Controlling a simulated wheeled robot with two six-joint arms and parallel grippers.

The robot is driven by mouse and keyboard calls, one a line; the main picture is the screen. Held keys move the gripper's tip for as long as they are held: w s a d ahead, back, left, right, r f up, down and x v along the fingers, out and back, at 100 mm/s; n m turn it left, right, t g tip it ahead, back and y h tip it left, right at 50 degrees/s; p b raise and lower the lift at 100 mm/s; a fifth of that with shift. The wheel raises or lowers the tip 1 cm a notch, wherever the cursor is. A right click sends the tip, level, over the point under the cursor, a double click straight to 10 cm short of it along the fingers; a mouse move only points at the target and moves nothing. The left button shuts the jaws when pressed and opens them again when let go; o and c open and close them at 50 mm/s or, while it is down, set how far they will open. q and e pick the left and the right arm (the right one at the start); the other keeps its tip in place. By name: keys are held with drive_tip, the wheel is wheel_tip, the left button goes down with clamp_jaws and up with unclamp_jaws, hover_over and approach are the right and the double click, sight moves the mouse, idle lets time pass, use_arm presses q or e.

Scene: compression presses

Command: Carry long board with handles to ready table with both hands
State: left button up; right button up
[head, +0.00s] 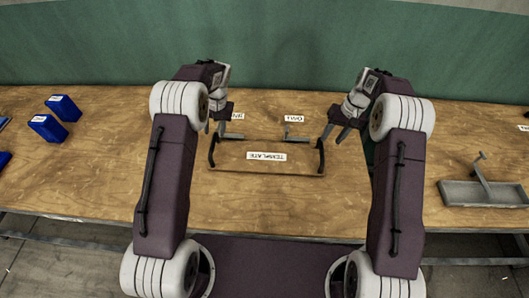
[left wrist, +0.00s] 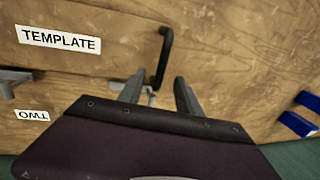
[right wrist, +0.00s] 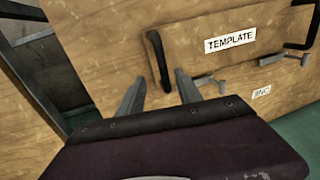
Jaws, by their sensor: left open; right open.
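The long wooden board (head: 230,158) with a TEMPLATE label lies flat on the wooden table. It has a black handle at its left end (head: 211,151) and one at its right end (head: 321,157). My left gripper (head: 222,128) is open and empty near the left handle; in the left wrist view the handle (left wrist: 164,58) stands just beyond the fingers (left wrist: 158,92). My right gripper (head: 337,133) is open and empty near the right handle; in the right wrist view the handle (right wrist: 158,60) is just beyond the fingers (right wrist: 160,92). Neither gripper encloses a handle.
Grey metal brackets (head: 295,136) and small number labels (head: 293,119) are behind the board. Blue bins (head: 47,127) stand on the table at the left. A grey tray (head: 485,204) with an upright metal piece is at the right. The table in front of the board is clear.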

sight(213, 142)
use_arm(q)
drive_tip(key=x, duration=0.9)
drive_tip(key=shift+a+f, duration=0.2)
drive_tip(key=shift+a, duration=0.05)
use_arm(e)
drive_tip(key=x, duration=0.9)
drive_tip(key=shift+a, duration=0.25)
use_arm(q)
clamp_jaws()
use_arm(e)
clamp_jaws()
use_arm(q)
drive_tip(key=shift+w, duration=0.1)
use_arm(e)
drive_tip(key=shift+w, duration=0.1)
